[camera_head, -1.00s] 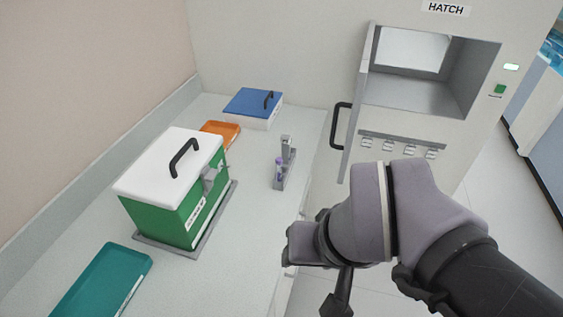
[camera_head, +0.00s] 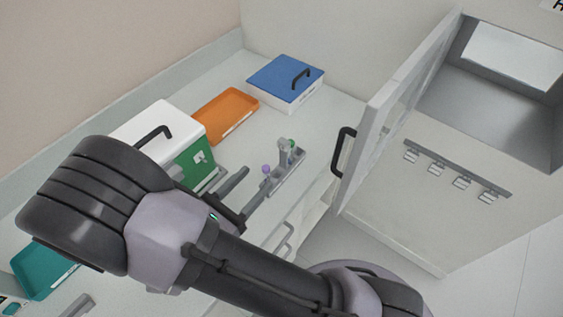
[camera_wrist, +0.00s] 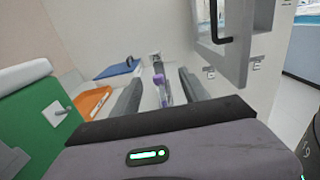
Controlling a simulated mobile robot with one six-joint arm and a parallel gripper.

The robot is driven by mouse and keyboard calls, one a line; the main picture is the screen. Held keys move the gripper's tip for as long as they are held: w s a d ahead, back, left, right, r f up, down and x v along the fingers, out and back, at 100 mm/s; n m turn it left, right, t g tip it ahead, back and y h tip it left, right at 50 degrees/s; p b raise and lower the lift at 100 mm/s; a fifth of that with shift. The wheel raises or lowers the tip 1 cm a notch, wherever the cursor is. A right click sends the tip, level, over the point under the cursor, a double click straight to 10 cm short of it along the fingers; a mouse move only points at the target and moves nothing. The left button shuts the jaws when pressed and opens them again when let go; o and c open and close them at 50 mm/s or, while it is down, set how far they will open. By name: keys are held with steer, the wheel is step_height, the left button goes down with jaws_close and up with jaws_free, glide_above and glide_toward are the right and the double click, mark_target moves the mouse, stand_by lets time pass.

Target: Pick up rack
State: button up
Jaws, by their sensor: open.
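The rack (camera_head: 288,174) is a small grey holder on the right part of the counter, with an upright grey post. It holds a tube with a purple cap (camera_head: 266,170) and one with a green cap (camera_head: 292,144). My gripper (camera_head: 248,192) is open and points at the near end of the rack. In the wrist view the rack's post (camera_wrist: 156,62) and the purple-capped tube (camera_wrist: 160,82) show between the two open fingers (camera_wrist: 160,88). The fingers are apart from the rack as far as I can tell. Its lower part is partly hidden in the wrist view.
A green box with a white lid (camera_head: 160,135) stands left of my gripper. An orange tray (camera_head: 226,115) and a blue-lidded box (camera_head: 286,80) lie behind. A teal tray (camera_head: 40,268) is at the lower left. The open hatch door (camera_head: 392,115) stands right of the rack.

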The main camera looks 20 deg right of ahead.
mark_target(281, 148)
steer(key=b+x, duration=0.1)
steer(key=x, duration=0.4)
steer(key=shift+w+d, duration=0.15)
steer(key=shift+d, duration=0.15)
steer(key=b+x, duration=0.1)
steer(key=x, duration=0.2)
steer(key=b+x, duration=0.1)
steer(key=x, duration=0.2)
steer(key=shift+w+a+r, duration=0.15)
steer(key=shift+w+a, duration=0.1)
steer(key=shift+r, duration=0.1)
jaws_close()
